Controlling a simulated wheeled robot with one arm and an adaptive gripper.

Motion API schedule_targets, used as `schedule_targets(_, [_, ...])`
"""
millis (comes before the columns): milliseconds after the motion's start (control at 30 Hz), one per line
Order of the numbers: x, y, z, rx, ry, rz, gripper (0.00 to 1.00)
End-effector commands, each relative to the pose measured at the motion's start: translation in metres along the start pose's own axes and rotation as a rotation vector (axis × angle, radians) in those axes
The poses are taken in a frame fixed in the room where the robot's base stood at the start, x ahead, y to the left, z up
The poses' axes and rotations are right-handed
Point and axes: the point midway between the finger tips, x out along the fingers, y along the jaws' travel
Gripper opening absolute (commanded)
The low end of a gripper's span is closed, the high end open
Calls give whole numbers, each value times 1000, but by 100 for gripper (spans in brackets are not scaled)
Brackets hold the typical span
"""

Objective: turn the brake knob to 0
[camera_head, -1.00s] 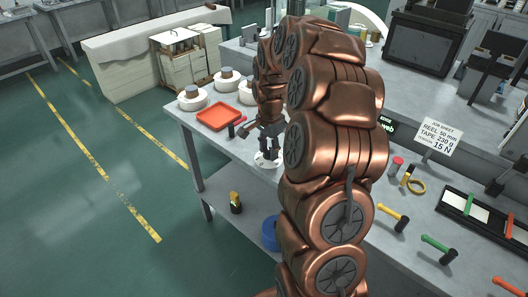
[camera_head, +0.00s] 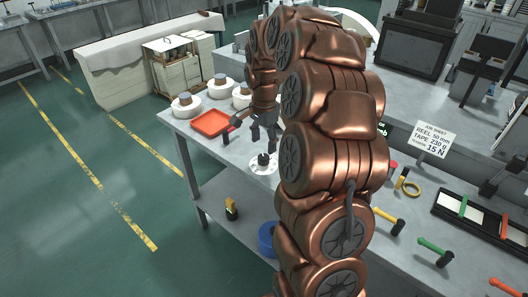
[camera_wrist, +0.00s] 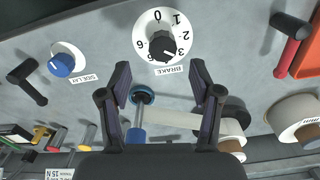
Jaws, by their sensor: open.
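The brake knob (camera_wrist: 162,46) is black and sits on a white round dial (camera_wrist: 150,22) printed with digits. A BRAKE label lies beside it, upside down in the wrist view. The knob's pointer appears to face the 3 side, away from the 0. My gripper (camera_wrist: 162,84) is open, its two dark fingers apart and empty, with the knob beyond the fingertips. In the head view, my gripper (camera_head: 263,133) hangs above the brake knob (camera_head: 263,159), with a visible gap. My arm hides part of the table there.
In the wrist view a blue SIDE LAY knob (camera_wrist: 62,64) is at left, and a red-handled tool (camera_wrist: 289,50) and orange tray (camera_wrist: 309,55) at right. White reels (camera_head: 186,106) stand behind the tray in the head view.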

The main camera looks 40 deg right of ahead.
Motion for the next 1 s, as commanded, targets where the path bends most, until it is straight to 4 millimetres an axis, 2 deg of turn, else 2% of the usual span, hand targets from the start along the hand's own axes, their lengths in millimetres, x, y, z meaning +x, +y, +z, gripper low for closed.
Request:
schedule_targets(100, [-23, 0, -2, 4, 2, -4, 64])
schedule_targets(333, [-51, 3, -1, 2, 0, 2, 64])
schedule_targets(500, [-58, 4, -1, 2, -1, 4, 64])
schedule_targets(833, [-59, 4, 0, -2, -1, 4, 64])
schedule_targets(933, [-61, 7, 9, -37, -3, 4, 64])
schedule_targets(1000, [-64, 12, 22, -92, -5, 5, 64])
